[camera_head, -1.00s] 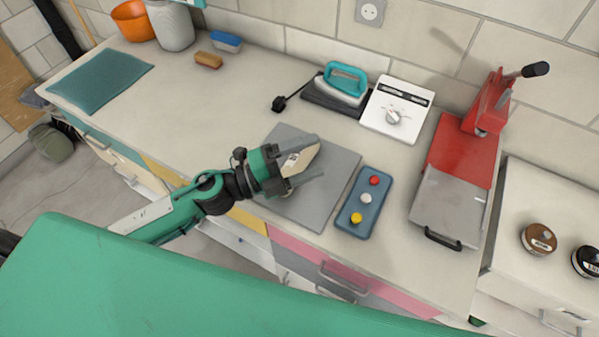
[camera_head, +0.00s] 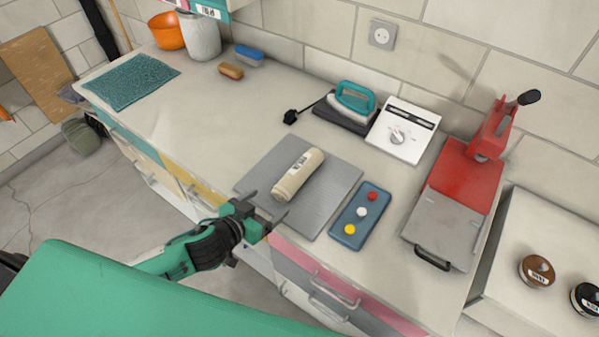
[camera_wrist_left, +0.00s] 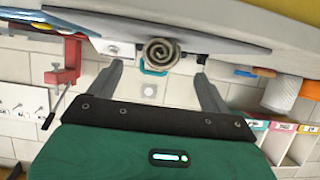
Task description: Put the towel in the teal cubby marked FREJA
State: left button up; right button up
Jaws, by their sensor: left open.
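The towel (camera_head: 299,174) is a rolled cream cloth with a small dark-marked label, lying on the grey mat (camera_head: 325,203) in the head view. In the left wrist view its spiral end (camera_wrist_left: 163,52) faces the camera, ahead of the space between the fingers. My left gripper (camera_head: 266,204) is open and empty at the counter's front edge, just short of the towel's near end; its fingers also show in the wrist view (camera_wrist_left: 160,78). Coloured cubbies (camera_wrist_left: 284,127) show at the wrist view's lower right; their names are unreadable. My right gripper is not in view.
A blue button box (camera_head: 360,215) lies right of the mat. Behind are a teal-handled iron (camera_head: 352,99) and a white dial box (camera_head: 402,130). A red press (camera_head: 462,178) stands further right. The counter left of the mat is clear up to a teal cloth (camera_head: 131,81).

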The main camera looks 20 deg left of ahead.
aim_at(277, 195)
pick_arm(q)
jog(key=x, duration=0.3)
jog(key=shift+w+d+p, duration=0.15)
jog(key=shift+w+p, duration=0.1)
jog(key=shift+p, duration=0.1)
jog(key=shift+w+d+f, duration=0.15)
jog(key=shift+w+f, duration=0.05)
jog(key=shift+w, duration=0.15)
jog(key=shift+w+d+p, duration=0.15)
jog(key=shift+w+p, duration=0.35)
jog(key=p+x, duration=0.1)
jog(key=x, duration=0.2)
jog(key=shift+w, duration=0.15)
jog(key=shift+w+d+f, duration=0.15)
jog(key=shift+w+f, duration=0.15)
jog(key=shift+w, duration=0.05)
jog(key=c, duration=1.3)
